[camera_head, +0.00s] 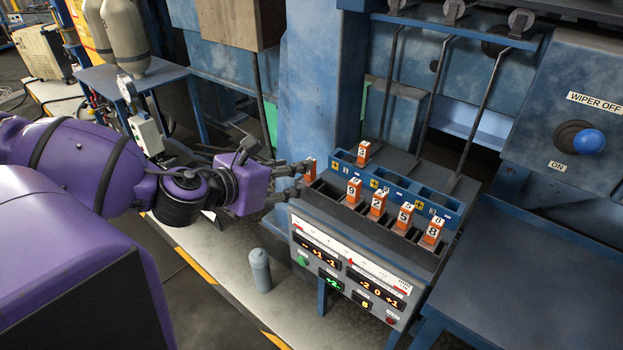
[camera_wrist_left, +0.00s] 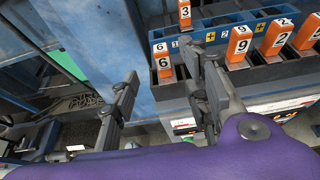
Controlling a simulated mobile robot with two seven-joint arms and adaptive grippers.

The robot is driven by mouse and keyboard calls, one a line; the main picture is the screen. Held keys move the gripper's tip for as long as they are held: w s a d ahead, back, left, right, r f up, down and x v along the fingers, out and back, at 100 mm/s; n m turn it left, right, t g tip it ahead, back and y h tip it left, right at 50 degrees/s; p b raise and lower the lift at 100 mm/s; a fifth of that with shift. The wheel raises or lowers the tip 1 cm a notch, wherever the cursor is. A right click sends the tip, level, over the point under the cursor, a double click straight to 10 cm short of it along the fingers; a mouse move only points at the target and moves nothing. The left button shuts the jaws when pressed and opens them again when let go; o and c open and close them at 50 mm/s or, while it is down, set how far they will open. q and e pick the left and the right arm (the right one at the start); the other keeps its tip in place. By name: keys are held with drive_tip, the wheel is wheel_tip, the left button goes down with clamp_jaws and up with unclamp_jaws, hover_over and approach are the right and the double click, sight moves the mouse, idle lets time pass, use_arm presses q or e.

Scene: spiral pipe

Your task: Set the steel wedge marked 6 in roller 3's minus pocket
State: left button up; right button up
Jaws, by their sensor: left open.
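The wedge marked 6 (camera_wrist_left: 164,72) is orange with a white numbered top and stands upright in the left end of the front tray. In the head view this wedge (camera_head: 310,168) is partly hidden by my left gripper (camera_head: 301,177). In the left wrist view my left gripper (camera_wrist_left: 162,66) is open, its fingers spread with the wedge showing beyond the gap; I cannot tell if they touch it. The blue pocket rack (camera_head: 391,190) behind the tray has plus signs and roller numbers. Roller 3's section (camera_head: 433,211) is at its right end; its minus pocket is not clearly readable. My right gripper is not in view.
Wedges 9 (camera_head: 353,192), 2 (camera_head: 378,203), 5 (camera_head: 404,216) and 8 (camera_head: 432,232) stand along the tray. Wedge 3 (camera_head: 364,153) stands in the rack's left part. Steel rods (camera_head: 434,95) rise behind the rack. A grey bottle (camera_head: 260,270) stands below.

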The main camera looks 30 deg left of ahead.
sight(310, 179)
use_arm(q)
drive_tip(key=b+x, duration=0.2)
drive_tip(key=x, duration=0.2)
drive_tip(key=shift+w+d+f, duration=0.15)
drive_tip(key=shift+w+f, duration=0.1)
drive_tip(key=shift+f, duration=0.1)
drive_tip(key=shift+w+b, duration=0.25)
drive_tip(key=shift+b, duration=0.1)
drive_tip(key=shift+r, duration=0.2)
drive_tip(key=c, duration=1.1)
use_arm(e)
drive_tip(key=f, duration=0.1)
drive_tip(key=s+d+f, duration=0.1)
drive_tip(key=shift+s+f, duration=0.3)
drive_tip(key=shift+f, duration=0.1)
